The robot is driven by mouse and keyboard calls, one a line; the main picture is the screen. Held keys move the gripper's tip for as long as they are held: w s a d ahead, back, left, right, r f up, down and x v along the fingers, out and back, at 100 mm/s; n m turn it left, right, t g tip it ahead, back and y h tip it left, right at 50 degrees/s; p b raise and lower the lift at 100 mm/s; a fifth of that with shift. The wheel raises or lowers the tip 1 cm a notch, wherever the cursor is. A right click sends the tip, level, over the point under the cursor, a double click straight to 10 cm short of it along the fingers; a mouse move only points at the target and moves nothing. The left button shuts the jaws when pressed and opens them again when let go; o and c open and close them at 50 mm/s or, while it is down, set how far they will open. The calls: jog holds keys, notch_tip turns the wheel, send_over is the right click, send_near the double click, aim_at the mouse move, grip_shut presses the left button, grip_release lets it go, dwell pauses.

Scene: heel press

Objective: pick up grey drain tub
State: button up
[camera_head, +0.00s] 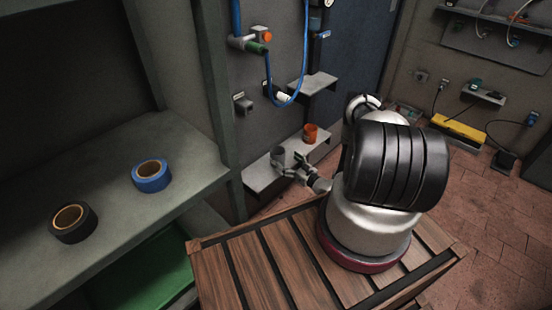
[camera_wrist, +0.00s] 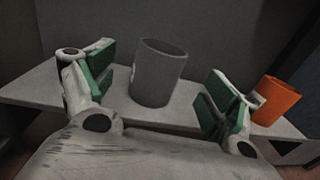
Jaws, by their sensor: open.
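The grey drain tub (camera_wrist: 157,75) stands upright on a grey wall shelf (camera_wrist: 40,92), between and beyond my open fingers in the wrist view. My gripper (camera_wrist: 160,92) has green pads, one on each side of the tub, with gaps showing on both sides. In the head view the tub (camera_head: 278,156) is small and sits on the low shelf (camera_head: 258,178), with my gripper (camera_head: 290,166) right at it. Whether any finger touches the tub cannot be told.
An orange cup (camera_wrist: 277,100) stands on the same shelf, close to the right finger; it also shows in the head view (camera_head: 310,133). The wall is close behind the tub. A blue hose (camera_head: 271,80) hangs above. A wooden slatted top (camera_head: 265,262) lies in front.

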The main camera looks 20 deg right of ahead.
aim_at(274, 151)
jog(key=x, duration=0.7)
jog(key=shift+w+d+f, duration=0.1)
jog(key=shift+f, duration=0.2)
jog(key=c, duration=1)
